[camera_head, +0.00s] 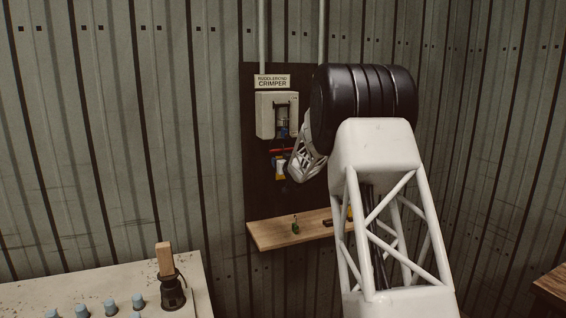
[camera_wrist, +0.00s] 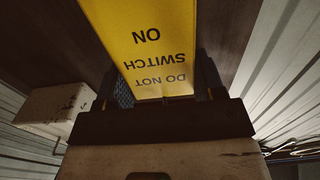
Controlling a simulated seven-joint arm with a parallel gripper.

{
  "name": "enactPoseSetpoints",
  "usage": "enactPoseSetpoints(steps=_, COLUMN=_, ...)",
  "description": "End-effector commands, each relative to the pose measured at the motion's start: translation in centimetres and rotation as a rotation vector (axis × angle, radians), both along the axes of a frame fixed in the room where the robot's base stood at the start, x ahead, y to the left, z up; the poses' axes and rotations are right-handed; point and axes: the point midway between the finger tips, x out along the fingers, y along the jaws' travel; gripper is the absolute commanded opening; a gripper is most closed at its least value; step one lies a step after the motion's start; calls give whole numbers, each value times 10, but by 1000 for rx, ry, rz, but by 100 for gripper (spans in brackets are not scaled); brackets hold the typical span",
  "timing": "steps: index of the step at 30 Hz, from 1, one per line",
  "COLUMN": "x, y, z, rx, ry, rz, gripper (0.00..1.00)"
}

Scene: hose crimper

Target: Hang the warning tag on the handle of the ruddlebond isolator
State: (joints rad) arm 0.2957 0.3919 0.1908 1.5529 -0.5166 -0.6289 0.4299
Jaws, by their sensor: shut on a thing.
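The yellow warning tag (camera_wrist: 155,40) fills the top middle of the wrist view, its "DO NOT SWITCH ON" print upside down. My gripper (camera_wrist: 157,80) is shut on it, with a dark finger at each side. In the head view the ruddlebond isolator (camera_head: 268,116) is a pale box with a dark handle area, under a "RUDDLEBOND CRIMPER" sign (camera_head: 272,82). My gripper (camera_head: 284,164) is just below the box, where small yellow, white and red patches show. The tag's far end lies outside the wrist view. I cannot tell whether it touches the handle.
The dark backboard (camera_head: 257,185) carries the isolator on a corrugated wall. A wooden shelf (camera_head: 268,235) below holds a small green padlock-like item (camera_head: 295,226) and a dark item (camera_head: 328,223). My arm hides the board's right side. A worn bench (camera_head: 40,296) stands front left.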

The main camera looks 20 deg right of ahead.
Motion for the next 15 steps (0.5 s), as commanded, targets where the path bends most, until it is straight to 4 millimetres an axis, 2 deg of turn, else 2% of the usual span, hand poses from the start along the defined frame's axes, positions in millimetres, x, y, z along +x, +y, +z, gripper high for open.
enactPoseSetpoints(steps=15, x=0, y=0, z=-10, rx=0, ry=0, rz=0, gripper=40)
